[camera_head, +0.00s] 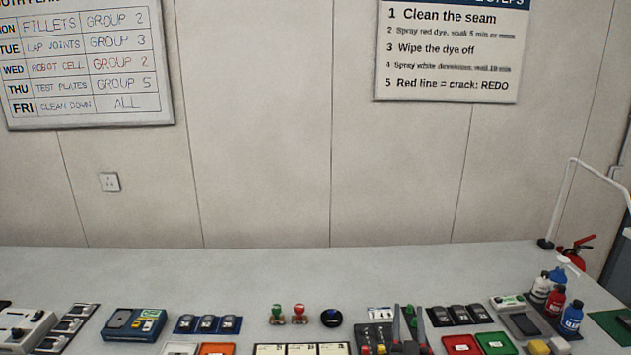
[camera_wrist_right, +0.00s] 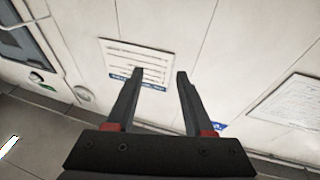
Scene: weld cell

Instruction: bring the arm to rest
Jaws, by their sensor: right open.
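My right gripper (camera_head: 408,312) shows at the bottom edge of the head view, right of the middle, in front of the bench. Its two dark fingers point up and stand apart. In the right wrist view the same gripper (camera_wrist_right: 160,75) is open, with nothing between its fingers. Behind the fingers there is a pale wall with a sign (camera_wrist_right: 138,60). My left gripper is not in view.
The grey bench (camera_head: 300,270) carries a row of small items: stamps (camera_head: 277,313), a black roll (camera_head: 331,318), a blue case (camera_head: 134,324), trays and bottles (camera_head: 572,318) at the right. A lamp arm (camera_head: 558,200) rises at the back right. The bench's rear strip is clear.

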